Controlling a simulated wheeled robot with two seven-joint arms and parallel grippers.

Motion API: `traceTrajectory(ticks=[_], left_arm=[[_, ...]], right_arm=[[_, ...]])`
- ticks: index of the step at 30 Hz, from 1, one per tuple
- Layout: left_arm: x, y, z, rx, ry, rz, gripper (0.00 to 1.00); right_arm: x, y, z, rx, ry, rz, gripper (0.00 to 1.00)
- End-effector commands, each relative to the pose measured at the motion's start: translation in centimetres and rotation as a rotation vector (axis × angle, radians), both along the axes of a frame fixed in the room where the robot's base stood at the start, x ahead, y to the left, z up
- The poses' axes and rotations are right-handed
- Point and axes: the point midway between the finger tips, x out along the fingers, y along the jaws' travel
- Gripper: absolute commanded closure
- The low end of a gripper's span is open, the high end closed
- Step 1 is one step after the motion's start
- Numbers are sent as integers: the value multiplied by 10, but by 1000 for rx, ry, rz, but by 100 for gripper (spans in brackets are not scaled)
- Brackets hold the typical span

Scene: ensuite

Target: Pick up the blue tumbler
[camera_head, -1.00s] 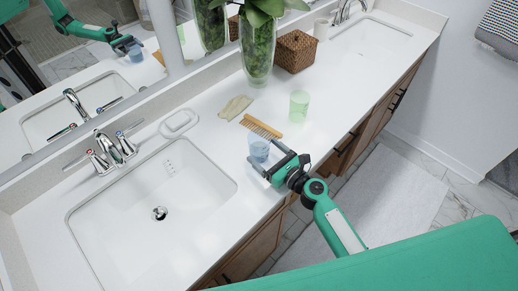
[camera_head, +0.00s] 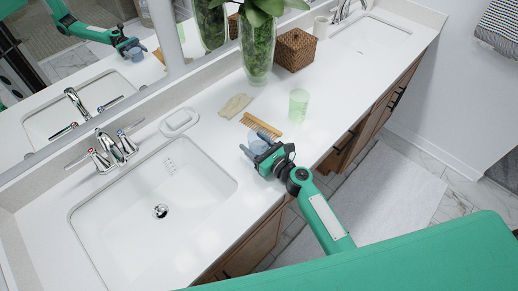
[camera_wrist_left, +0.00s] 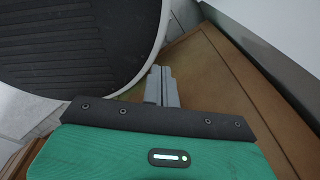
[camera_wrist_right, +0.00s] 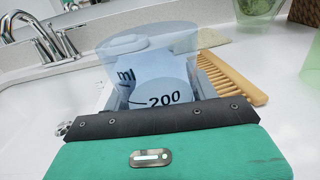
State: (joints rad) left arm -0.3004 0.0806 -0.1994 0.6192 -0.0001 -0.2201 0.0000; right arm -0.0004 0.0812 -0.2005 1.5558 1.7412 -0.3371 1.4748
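The blue tumbler (camera_head: 257,141) is clear, pale blue plastic and stands on the white counter, right of the near sink. In the right wrist view the tumbler (camera_wrist_right: 150,68) fills the space between the fingers and shows dark "ml" and "200" marks. My right gripper (camera_head: 260,147) reaches it from the front edge, its fingers on both sides and seemingly against its walls. The fingers hide part of the tumbler, including its base in the head view. My left gripper (camera_wrist_left: 162,85) is shut and empty, away from the counter; it is outside the direct head view.
A wooden comb (camera_head: 262,126) lies just behind the tumbler. A green tumbler (camera_head: 298,104) stands to its right. The sink (camera_head: 150,205) lies left.

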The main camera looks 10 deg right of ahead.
Motion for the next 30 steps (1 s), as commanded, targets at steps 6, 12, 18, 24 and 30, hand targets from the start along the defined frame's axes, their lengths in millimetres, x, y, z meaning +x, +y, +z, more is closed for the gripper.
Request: traceTrajectory(ticks=[6,12,18,24,30], left_arm=[[0,0,0,0,0,0,100],[0,0,2,0,0,0,100],[0,0,7,0,-1,0,100],[0,0,16,0,-1,0,100],[1,-1,33,-1,-2,-1,100]], right_arm=[[0,0,0,0,0,0,69],[0,0,3,-1,-1,1,69],[0,0,14,-2,-1,2,69],[0,0,34,-3,-3,2,69],[0,0,61,-3,-2,2,69]])
